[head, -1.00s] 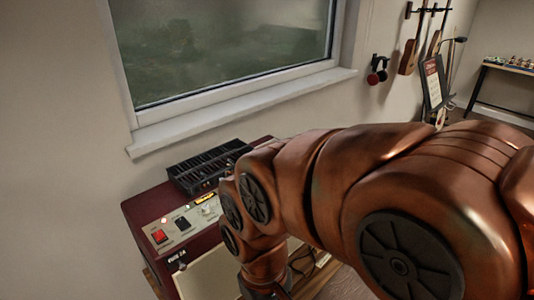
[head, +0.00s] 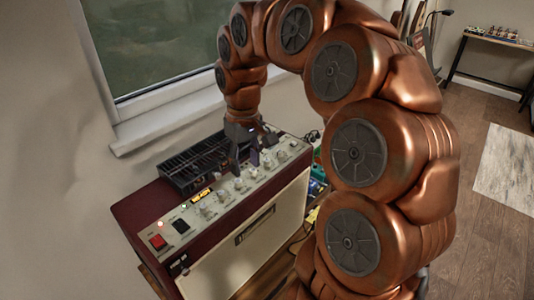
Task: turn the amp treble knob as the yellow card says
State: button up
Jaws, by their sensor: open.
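The amp (head: 137,207) is a dark red box with a cream front, standing below the window. Its top panel carries a red switch (head: 158,242) and a row of pale knobs (head: 240,186); the lettering is too small to tell which is treble. My gripper (head: 246,164) points down over the middle of the row, fingers apart. I cannot tell whether it touches or surrounds a knob. A small yellow strip (head: 202,195) with dark marks sits on the panel, unreadable. A yellow patch (head: 312,215) shows beside the amp; I cannot tell if either is the card.
A black slotted tray (head: 190,165) sits on the amp behind the panel, close to my gripper. The window sill (head: 165,125) is behind. Coloured items (head: 318,182) lie right of the amp, partly hidden by my arm. A bench (head: 497,42) stands far right.

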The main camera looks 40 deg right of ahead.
jog(key=m, duration=0.2)
send_over(267, 160)
jog(key=shift+f+p, duration=0.1)
jog(key=shift+p, duration=0.35)
jog(key=shift+f+p, duration=1.2)
jog(key=shift+f, duration=2.7)
jog(key=shift+c, duration=0.2)
grip_shut()
